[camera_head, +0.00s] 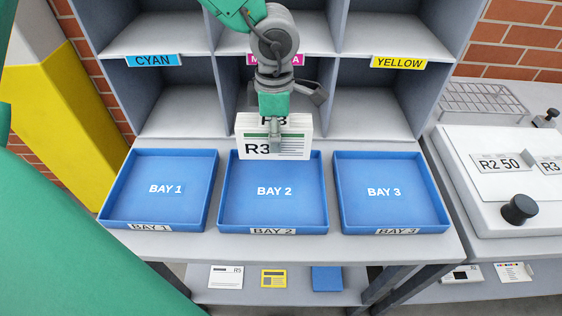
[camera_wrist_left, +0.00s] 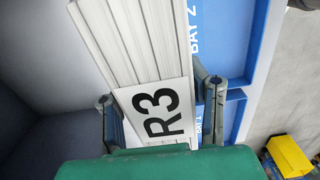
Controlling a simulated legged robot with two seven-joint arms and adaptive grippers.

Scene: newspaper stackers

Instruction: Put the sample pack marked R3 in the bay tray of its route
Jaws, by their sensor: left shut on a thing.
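The sample pack (camera_head: 258,150) is a thick white stack marked R3. My left gripper (camera_head: 287,118) is shut on it and holds it upright over the back part of the BAY 2 tray (camera_head: 323,205). The pack also shows in the left wrist view (camera_wrist_left: 135,50), between the two fingers. The BAY 1 tray (camera_head: 108,195) is to the left and the BAY 3 tray (camera_head: 442,205) to the right. All are blue and look empty, though the pack hides part of the middle tray's back rim. My right gripper is not in view.
A grey pigeonhole rack (camera_head: 345,60) with CYAN and YELLOW labels stands behind the trays; the gripper partly hides the middle label. At right is a white device (camera_head: 470,200) with a black knob and labels reading R2 50 and R3. A lower shelf (camera_head: 255,298) holds small items.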

